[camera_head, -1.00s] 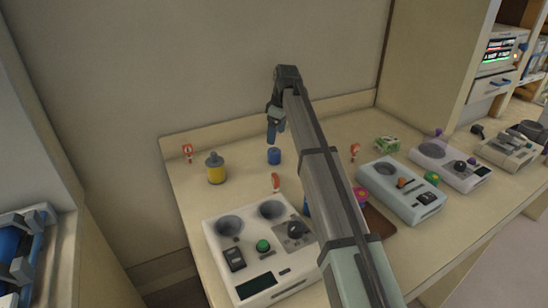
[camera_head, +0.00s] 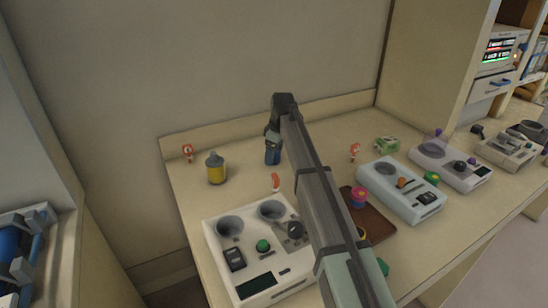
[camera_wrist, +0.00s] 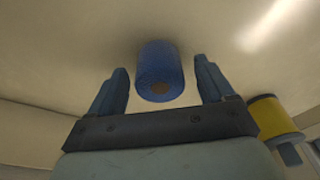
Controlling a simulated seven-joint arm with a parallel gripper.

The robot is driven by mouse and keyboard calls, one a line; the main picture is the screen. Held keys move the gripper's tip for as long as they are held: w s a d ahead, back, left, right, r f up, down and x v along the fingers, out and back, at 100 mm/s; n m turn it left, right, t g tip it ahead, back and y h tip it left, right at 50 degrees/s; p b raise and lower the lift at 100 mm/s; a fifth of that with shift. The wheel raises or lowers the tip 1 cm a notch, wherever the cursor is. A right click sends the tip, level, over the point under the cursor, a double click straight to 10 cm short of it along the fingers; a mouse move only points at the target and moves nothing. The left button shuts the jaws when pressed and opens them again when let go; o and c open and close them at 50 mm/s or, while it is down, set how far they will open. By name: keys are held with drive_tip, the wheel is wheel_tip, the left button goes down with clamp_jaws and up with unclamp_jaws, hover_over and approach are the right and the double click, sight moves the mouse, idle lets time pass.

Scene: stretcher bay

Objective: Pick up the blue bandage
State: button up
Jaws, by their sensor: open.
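The blue bandage (camera_wrist: 160,72) is a small blue roll standing on the counter. In the wrist view it sits between the two fingers of my gripper (camera_wrist: 160,88), with a gap on each side. My gripper is open and holds nothing. In the head view my gripper (camera_head: 272,158) is low over the counter at the bandage's place. The bandage is hidden there or cannot be told apart from the blue fingers.
A yellow bottle with a grey top (camera_head: 216,170) stands left of my gripper; its yellow body shows in the wrist view (camera_wrist: 275,118). Small red-and-white figures (camera_head: 187,152) stand around. A white device with two round wells (camera_head: 262,285) is in front. The wall is close behind.

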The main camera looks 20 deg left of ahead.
drive_tip(key=c, duration=1.1)
